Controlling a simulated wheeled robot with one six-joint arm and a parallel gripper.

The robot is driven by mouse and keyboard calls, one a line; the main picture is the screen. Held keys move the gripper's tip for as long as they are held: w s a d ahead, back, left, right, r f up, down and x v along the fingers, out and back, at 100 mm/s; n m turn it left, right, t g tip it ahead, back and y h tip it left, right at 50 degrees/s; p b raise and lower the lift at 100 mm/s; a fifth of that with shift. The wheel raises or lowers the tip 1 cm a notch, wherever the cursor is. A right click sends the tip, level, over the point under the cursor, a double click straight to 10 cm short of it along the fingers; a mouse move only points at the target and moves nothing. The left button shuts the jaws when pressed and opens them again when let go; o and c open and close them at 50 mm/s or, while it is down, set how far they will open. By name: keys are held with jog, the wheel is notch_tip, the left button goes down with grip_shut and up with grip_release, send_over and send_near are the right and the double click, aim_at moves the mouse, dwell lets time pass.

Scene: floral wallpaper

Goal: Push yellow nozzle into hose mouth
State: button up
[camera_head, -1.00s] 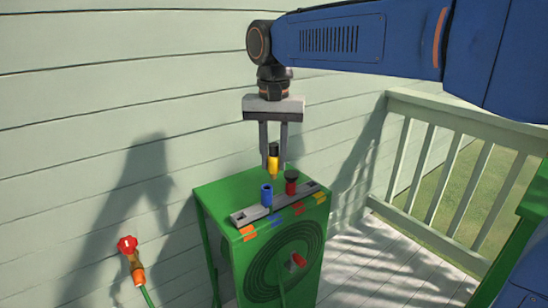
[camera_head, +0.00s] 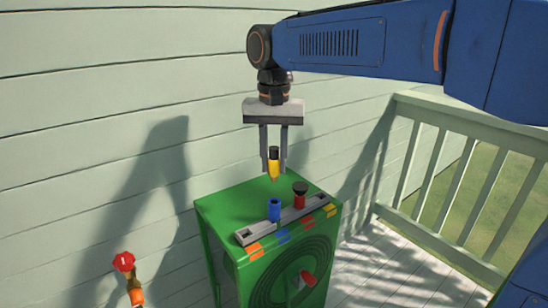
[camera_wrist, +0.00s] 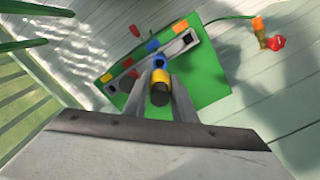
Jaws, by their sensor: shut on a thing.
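My gripper (camera_head: 274,165) is shut on the yellow nozzle (camera_head: 273,170), which hangs upright with its black end up and narrow tip down. In the head view it appears above the green box (camera_head: 225,205), apart from the rack. In the wrist view the yellow nozzle (camera_wrist: 161,76) sits between the fingers and partly covers the blue nozzle (camera_wrist: 158,62). A red cylinder (camera_head: 308,278) sticks out of the box front over the coiled hose (camera_head: 272,283); I cannot tell whether it is the hose mouth.
A grey rack (camera_head: 248,237) on the box holds a blue nozzle (camera_head: 274,210) and a red, black-topped nozzle (camera_head: 300,198). Coloured tags mark its front. A red tap (camera_head: 123,262) is on the wall at left, with an orange coupling (camera_head: 137,297). A railing (camera_head: 460,135) stands at right.

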aim_at(274, 178)
jog(key=shift+f, duration=2.55)
jog(key=shift+f, duration=1.35)
jog(key=o, duration=1.2)
jog(key=shift+c, duration=0.2)
notch_tip(274, 178, up, 18)
jog(key=shift+f, duration=0.25)
jog(key=shift+d, duration=0.1)
